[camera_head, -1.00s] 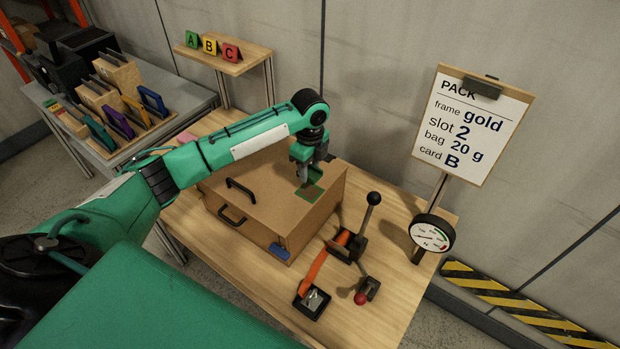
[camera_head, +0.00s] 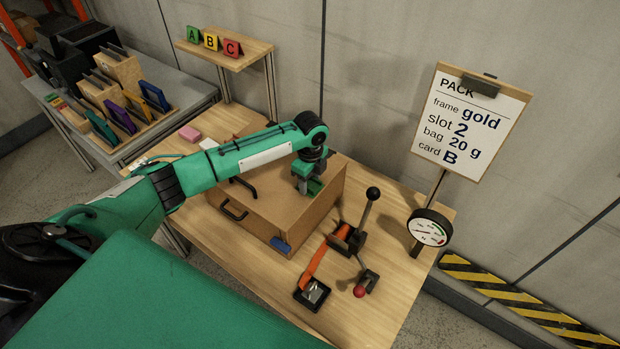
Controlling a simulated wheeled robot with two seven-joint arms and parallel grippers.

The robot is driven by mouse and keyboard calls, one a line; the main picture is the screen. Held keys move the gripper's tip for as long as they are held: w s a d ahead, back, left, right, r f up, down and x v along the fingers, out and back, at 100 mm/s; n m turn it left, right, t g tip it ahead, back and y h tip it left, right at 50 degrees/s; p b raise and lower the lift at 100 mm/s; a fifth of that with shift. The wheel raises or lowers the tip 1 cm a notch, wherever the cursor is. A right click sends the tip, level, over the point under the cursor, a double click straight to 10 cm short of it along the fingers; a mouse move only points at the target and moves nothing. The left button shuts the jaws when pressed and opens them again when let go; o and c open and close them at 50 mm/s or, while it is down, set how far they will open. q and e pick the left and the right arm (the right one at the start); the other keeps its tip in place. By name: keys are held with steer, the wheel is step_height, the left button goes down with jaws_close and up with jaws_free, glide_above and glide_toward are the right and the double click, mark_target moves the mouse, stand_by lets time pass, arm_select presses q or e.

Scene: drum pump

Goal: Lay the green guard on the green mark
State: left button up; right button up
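A brown cardboard case (camera_head: 255,215) with dark handles stands on the wooden table. My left gripper (camera_head: 304,190) points down at this patch, at or just above the case top. Its fingers are small and partly hidden, so I cannot tell whether they are open or hold the green guard. I cannot make out the guard apart from the mark and my green wrist. My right gripper is not in view.
A black-knobbed lever (camera_head: 370,205), an orange strap (camera_head: 315,268) and a red-knobbed lever (camera_head: 362,288) stand right of the case. A gauge (camera_head: 430,228) and a sign (camera_head: 472,125) are further right. A pink block (camera_head: 189,133) lies behind the case.

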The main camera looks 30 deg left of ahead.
mark_target(310, 185)
arm_select(q)
steer(key=shift+o, duration=0.9)
steer(key=shift+r, duration=0.1)
steer(key=shift+r, duration=0.15)
step_height(310, 185, up, 12)
steer(key=b, duration=0.3)
